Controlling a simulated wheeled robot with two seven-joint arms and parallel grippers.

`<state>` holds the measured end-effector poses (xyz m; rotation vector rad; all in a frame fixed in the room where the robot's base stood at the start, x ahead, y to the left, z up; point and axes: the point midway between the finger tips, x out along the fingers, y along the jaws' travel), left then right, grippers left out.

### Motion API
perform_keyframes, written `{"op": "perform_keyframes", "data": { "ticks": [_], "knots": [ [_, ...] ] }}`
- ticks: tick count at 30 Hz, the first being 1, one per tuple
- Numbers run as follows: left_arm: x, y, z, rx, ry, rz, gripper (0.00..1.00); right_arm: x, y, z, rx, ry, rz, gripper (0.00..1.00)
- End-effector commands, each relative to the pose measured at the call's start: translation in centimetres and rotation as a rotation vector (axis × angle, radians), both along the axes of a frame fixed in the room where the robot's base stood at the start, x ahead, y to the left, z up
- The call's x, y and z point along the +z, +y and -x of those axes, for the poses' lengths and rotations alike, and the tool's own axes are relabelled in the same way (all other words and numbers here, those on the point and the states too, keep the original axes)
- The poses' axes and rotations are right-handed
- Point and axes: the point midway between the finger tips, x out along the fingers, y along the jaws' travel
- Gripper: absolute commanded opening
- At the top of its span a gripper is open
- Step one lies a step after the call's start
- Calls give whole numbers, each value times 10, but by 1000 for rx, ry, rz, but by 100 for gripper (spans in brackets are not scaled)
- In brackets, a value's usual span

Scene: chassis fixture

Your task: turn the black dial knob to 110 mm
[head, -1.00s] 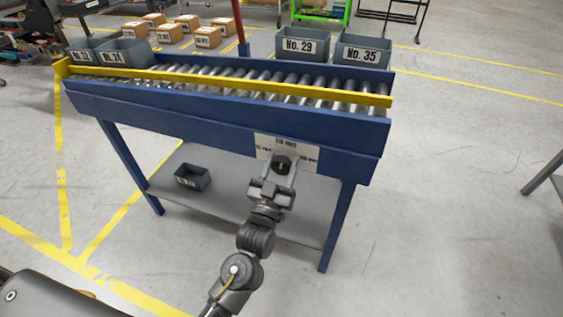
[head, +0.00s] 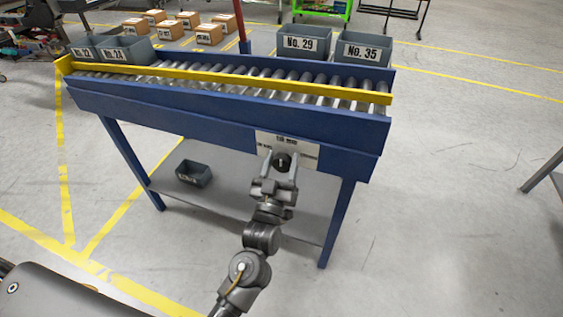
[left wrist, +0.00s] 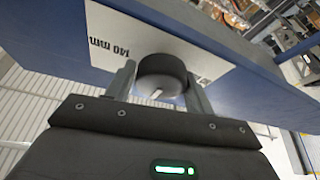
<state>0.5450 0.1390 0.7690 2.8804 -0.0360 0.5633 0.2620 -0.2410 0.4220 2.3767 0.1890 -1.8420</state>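The black dial knob (head: 282,161) is on a white plate (head: 304,152) on the blue front beam of the roller conveyor. In the left wrist view the knob (left wrist: 161,75) is large, with a light pointer mark at its lower edge. The plate (left wrist: 112,27) there reads "140 mm", upside down and tilted; its other markings are hidden or unclear. My left gripper (head: 281,171) is at the plate, its fingers on either side of the knob. The fingers look spread, with a small gap at the knob's left in the wrist view. My right gripper is not in view.
The conveyor's blue beam (head: 180,107) and yellow rail (head: 220,79) run above the knob. A grey bin (head: 193,174) sits on the lower shelf (head: 230,200). Bins No. 29 (head: 303,43) and No. 35 (head: 362,50) stand behind the rollers.

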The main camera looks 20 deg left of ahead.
Motion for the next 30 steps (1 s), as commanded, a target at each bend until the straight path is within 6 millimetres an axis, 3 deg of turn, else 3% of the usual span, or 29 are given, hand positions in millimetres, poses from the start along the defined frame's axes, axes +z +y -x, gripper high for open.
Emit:
{"op": "perform_keyframes", "data": {
  "ticks": [4, 14, 30],
  "knots": [
    [0, 0, 0, 0, 0, -1, 70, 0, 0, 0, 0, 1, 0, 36],
    [-2, 0, 4, 0, 0, -1, 70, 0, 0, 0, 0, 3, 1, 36],
    [-37, -1, 89, 0, 2, -1, 70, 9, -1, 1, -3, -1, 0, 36]
  ]
}}
